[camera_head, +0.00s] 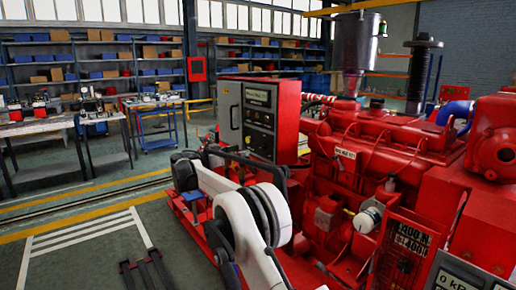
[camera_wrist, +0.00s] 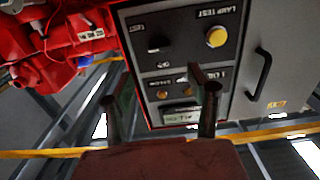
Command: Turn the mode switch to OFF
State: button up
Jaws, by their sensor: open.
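The grey control panel (camera_head: 258,118) is on the red pumpset, with a screen near its top and several dark knobs and small lamps below. In the wrist view the panel (camera_wrist: 228,70) appears upside down. It shows a black rotary knob (camera_wrist: 158,44) beside the word TEST, and a yellow round button (camera_wrist: 216,37) marked LAMP TEST. Smaller knobs and lamps lie nearer the fingers. I cannot tell for sure which knob is the mode switch. My gripper (camera_wrist: 159,103) is open and empty, its two fingers apart in front of the panel. Contact is not visible.
A black handle (camera_wrist: 260,74) stands out from the panel door. The red engine (camera_head: 365,145) with pipes and guards fills the right side. Workbenches (camera_head: 40,127) and shelves stand at the back left. The floor at front left is mostly clear.

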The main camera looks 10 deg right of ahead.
aim_at(259, 146)
jog(key=x, duration=0.9)
jog(key=shift+w+d+b, duration=0.15)
jog(key=shift+d+b, duration=0.15)
jog(key=shift+d, duration=0.05)
jog(key=shift+c, duration=0.5)
jog(key=c, duration=1)
jog(key=shift+c, duration=0.2)
